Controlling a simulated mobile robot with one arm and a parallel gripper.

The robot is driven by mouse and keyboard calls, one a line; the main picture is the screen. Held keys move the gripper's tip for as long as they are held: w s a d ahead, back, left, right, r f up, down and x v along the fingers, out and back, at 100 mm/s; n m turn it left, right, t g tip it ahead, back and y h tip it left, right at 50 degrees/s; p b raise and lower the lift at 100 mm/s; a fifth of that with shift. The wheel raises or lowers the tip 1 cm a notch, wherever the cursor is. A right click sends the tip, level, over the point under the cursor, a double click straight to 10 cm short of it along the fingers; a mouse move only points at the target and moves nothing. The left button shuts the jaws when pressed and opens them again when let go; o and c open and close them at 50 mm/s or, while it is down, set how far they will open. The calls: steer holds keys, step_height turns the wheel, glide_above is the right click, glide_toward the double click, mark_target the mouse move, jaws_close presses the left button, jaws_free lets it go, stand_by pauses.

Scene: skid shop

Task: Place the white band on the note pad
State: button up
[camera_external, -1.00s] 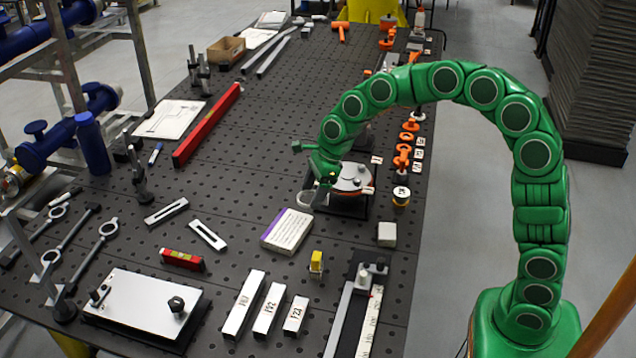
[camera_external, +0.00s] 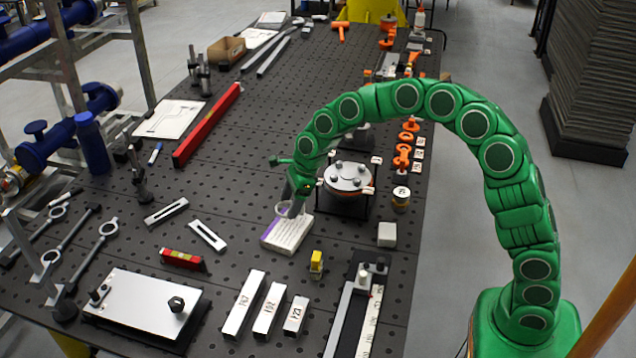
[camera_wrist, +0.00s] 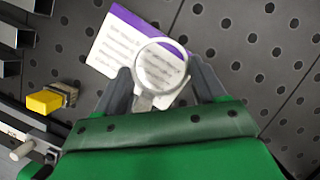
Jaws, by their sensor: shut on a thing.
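The note pad (camera_external: 288,236) lies flat on the dark perforated table, white with printed lines and a purple edge. In the wrist view the note pad (camera_wrist: 112,50) lies beneath the white band (camera_wrist: 161,66), a pale translucent ring with a short stem. My gripper (camera_wrist: 164,78) has its dark fingers on either side of the band and is shut on it. In the external view my gripper (camera_external: 293,202) is at the pad's far edge, with the band (camera_external: 283,208) over that edge. The exact contact and the gap to the pad are hard to tell.
A slotted bar (camera_external: 207,236) lies left. Bare table surrounds the pad.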

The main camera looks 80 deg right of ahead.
mark_target(286, 220)
steer(key=shift+f, duration=1.65)
steer(key=shift+f, duration=0.15)
steer(key=o, duration=1)
steer(key=shift+w, duration=0.1)
steer(key=v, duration=1.2)
